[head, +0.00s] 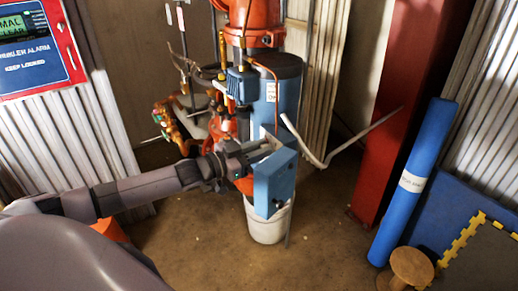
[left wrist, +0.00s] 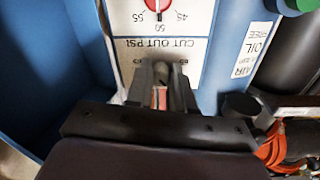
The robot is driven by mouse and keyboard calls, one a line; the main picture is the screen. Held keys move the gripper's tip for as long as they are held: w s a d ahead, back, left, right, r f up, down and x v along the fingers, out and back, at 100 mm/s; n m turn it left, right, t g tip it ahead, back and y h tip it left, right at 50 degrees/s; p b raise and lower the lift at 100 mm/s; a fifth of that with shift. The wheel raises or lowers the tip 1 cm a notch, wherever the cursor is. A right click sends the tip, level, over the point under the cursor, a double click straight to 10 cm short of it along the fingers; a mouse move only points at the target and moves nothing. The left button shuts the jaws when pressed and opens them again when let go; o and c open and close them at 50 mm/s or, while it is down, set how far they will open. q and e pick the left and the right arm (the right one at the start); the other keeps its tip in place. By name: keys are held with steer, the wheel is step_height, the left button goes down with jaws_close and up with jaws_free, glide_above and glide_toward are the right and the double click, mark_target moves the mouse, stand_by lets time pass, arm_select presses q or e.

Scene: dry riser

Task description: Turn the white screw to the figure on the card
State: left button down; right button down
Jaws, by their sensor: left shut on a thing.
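My left gripper (head: 262,150) is at the blue box (head: 274,186) in the middle of the head view. In the left wrist view its two fingers (left wrist: 161,84) are shut close together, over a white plate (left wrist: 195,28) marked CUT OUT PSI, upside down. I cannot make out the card's figure. My right gripper is not in view.
A blue tank (head: 284,85) and orange pipework (head: 222,125) stand behind the box. A white bucket (head: 268,224) is below it. A bent pale rod (head: 318,160) sticks out to the right. A red column (head: 392,110) and blue roll (head: 412,185) stand farther right.

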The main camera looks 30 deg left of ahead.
arm_select(q)
steer(key=m, duration=0.8)
steer(key=shift+d+p, duration=0.1)
steer(key=shift+p, duration=0.3)
steer(key=shift+m, duration=0.3)
steer(key=c, duration=1)
jaws_free()
steer(key=shift+s, duration=0.15)
steer(key=v, duration=0.7)
steer(key=shift+b, duration=0.35)
steer(key=shift+r, duration=0.1)
